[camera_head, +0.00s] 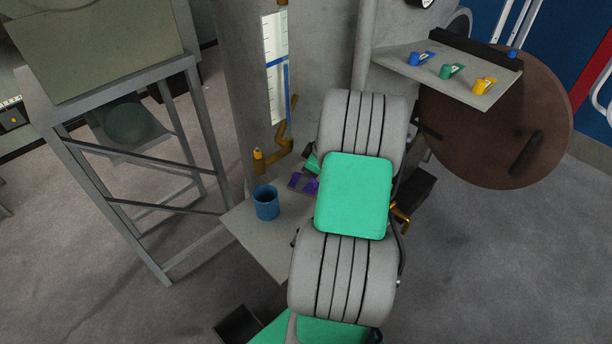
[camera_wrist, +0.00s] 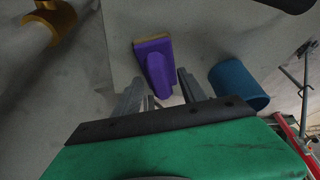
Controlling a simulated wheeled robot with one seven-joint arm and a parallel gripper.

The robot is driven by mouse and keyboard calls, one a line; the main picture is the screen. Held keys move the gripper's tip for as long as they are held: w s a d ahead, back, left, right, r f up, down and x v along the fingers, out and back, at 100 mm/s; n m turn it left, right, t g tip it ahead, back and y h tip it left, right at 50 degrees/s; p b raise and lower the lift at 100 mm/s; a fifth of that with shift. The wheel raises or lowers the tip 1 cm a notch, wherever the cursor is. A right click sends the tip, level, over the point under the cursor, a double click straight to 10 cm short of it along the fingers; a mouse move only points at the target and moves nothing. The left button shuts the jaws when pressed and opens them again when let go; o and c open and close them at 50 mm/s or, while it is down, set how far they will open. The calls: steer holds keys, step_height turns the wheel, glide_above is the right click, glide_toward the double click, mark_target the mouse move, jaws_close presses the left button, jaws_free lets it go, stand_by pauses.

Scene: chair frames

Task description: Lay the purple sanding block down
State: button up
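The purple sanding block (camera_wrist: 153,60) shows in the wrist view just beyond and partly between my fingers, with a tan strip along its far edge. My gripper (camera_wrist: 160,78) is open, and gaps show between its fingers and the block. In the head view the purple block (camera_head: 310,186) shows only in part at the left of my arm, above the grey shelf (camera_head: 262,240). My arm hides the rest of it and most of my gripper. I cannot tell whether the block stands on end or lies flat.
A blue cup (camera_head: 266,203) stands on the shelf left of the block; it also shows in the wrist view (camera_wrist: 238,84). A brass-coloured fitting (camera_head: 281,148) is on the grey column behind. A higher shelf (camera_head: 400,66) holds small coloured items. A metal frame (camera_head: 70,165) stands at left.

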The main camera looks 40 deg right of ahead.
steer(key=b+v, duration=0.1)
steer(key=v, duration=1.1)
